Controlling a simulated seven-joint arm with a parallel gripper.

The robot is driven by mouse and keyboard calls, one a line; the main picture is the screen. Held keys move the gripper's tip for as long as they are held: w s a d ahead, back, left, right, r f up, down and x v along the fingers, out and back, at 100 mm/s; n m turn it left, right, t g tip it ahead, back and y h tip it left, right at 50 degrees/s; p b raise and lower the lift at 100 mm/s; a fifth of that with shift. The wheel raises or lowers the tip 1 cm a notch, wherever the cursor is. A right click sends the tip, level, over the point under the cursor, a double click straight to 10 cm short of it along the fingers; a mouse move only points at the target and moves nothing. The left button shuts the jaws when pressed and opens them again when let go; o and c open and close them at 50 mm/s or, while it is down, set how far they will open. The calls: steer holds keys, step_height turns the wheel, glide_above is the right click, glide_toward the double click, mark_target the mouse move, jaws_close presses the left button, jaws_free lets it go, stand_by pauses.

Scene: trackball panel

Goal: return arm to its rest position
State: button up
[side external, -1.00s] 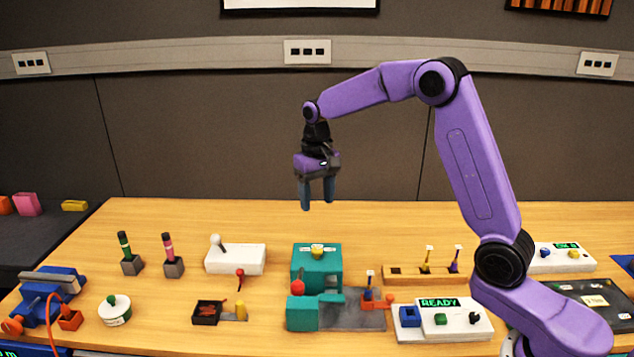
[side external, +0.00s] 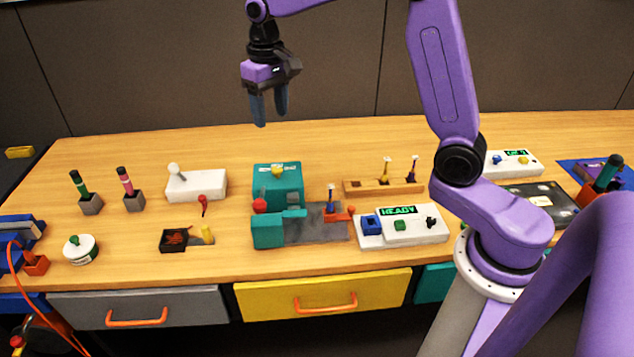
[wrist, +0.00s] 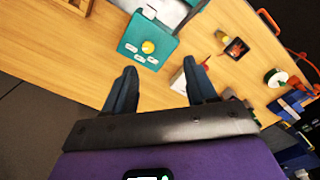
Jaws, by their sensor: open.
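My gripper (side external: 269,110) hangs in the air, pointing down, above and behind the teal machine (side external: 268,230) in the side view. Its two dark blue fingers are apart with nothing between them. In the wrist view my gripper (wrist: 163,85) shows the same gap. The teal machine's top with a yellow knob (wrist: 148,47) lies beyond the fingers. My arm is raised, with its elbow cut off by the top of the side view.
On the wooden table (side external: 320,265) stand a white joystick box (side external: 205,187), a white panel reading READY (side external: 415,235), a wooden rack (side external: 370,187) and two pen holders. A yellow drawer (side external: 325,294) is below. The air around my gripper is clear.

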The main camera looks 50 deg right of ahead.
steer(key=s+a+n, duration=0.3)
steer(key=s, duration=0.6)
steer(key=s+a+n, duration=0.2)
steer(key=s+n, duration=0.2)
steer(key=s, duration=0.4)
steer(key=s+d+f+n, duration=0.2)
steer(key=s+n, duration=0.1)
steer(key=s, duration=0.5)
steer(key=s+d+f+n, duration=0.2)
steer(key=s, duration=0.6)
steer(key=shift+s+f+n, duration=0.25)
steer(key=shift+s+n, duration=0.15)
